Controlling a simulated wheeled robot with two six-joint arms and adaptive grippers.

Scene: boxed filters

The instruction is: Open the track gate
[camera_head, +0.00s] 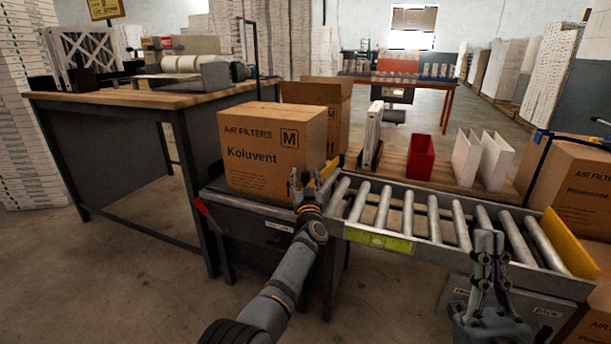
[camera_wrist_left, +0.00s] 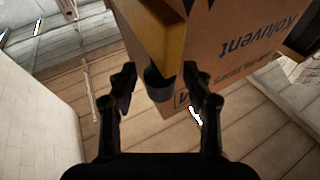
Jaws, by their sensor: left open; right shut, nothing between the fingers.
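A yellow gate plate (camera_head: 331,171) stands at the left end of the roller track (camera_head: 408,215), beside a cardboard box marked Koluvent (camera_head: 262,170). In the left wrist view the yellow plate (camera_wrist_left: 160,35) shows close up, with a dark round knob (camera_wrist_left: 158,88) at its end. My left gripper (camera_head: 307,178) is open at the plate, in front of the box. In the wrist view its fingers (camera_wrist_left: 160,84) appear on either side of the knob; contact cannot be told. My right gripper (camera_head: 489,242) is shut and empty, in front of the rollers.
A second yellow plate (camera_head: 569,242) closes the track's right end. A red lever (camera_head: 202,208) sticks out at the bench's left. Behind the rollers stand a red bin (camera_head: 420,157) and white filters (camera_head: 482,158). A workbench (camera_head: 130,98) stands at left.

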